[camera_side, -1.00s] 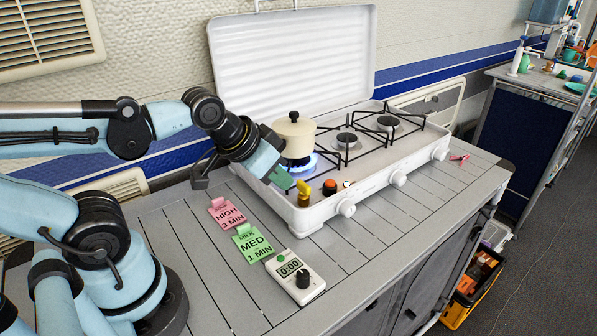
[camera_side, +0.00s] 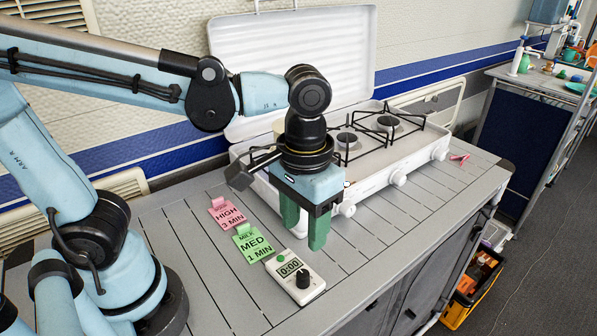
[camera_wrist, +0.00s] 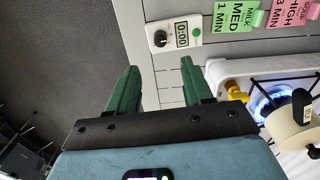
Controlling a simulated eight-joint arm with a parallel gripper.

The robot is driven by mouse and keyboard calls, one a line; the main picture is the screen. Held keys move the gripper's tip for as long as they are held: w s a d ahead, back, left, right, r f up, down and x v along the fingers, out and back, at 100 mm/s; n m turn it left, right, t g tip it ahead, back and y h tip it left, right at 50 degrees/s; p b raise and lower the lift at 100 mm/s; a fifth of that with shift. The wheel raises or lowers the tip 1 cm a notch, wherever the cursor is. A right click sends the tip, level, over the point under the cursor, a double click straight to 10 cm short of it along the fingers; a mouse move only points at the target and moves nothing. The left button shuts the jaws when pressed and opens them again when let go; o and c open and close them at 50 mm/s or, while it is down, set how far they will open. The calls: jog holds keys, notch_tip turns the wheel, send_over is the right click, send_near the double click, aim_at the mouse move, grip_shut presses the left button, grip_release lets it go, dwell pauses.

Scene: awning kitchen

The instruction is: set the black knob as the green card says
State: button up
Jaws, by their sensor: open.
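The green card (camera_side: 254,243) lies flat on the grey slatted counter and reads MILK, MED, 1 MIN. Right beside it is a white timer (camera_side: 314,285) with its display (camera_side: 290,267) at 0:00. The black knob (camera_side: 303,279) stands on the timer's near end. The knob also shows in the wrist view (camera_wrist: 160,38), at the top. My gripper (camera_side: 304,237) points down at the stove's front edge, behind and above the timer. Its green fingers (camera_wrist: 160,68) are apart, with nothing between them, and clear of the knob.
A pink card (camera_side: 227,214) reading HIGH, 3 MIN lies behind the green one. The white stove (camera_side: 378,190) stands behind my gripper. In the wrist view, a blue flame (camera_wrist: 262,103) burns beside a cream pot (camera_wrist: 290,125). The counter right of the timer is clear.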

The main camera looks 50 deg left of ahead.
aim_at(303, 273)
jog(key=shift+f, duration=5.4)
grip_shut()
jog(key=shift+m, duration=0.4)
jog(key=m, duration=0.3)
jog(key=shift+m, duration=2.5)
